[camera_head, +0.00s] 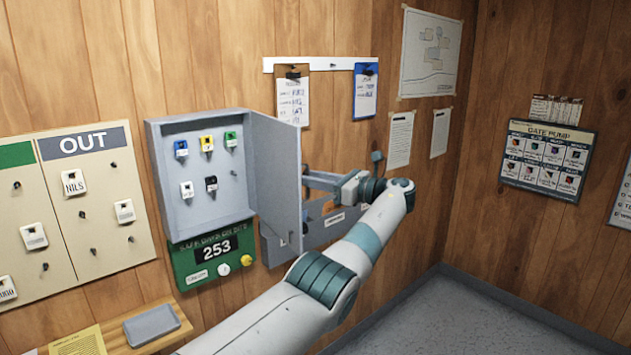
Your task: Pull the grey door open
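The grey door (277,180) belongs to a grey wall cabinet (169,203). It stands swung out from the cabinet's right side, so the inside with several coloured key tags shows. My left arm comes in from the bottom, and my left gripper (318,181) points left at the door's free edge from its right, outer side. The fingertips meet or pass behind that edge, so I cannot tell whether they touch the door or are shut on anything. The door's outer face and any handle there are hidden. My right gripper is not in view.
A green counter sign (212,253) reading 253 hangs below the cabinet. An OUT board (95,208) is at the left. A wooden shelf (120,332) with a grey tray (152,325) is below. A grey wall box (275,246) sits behind the door. Floor at the right is clear.

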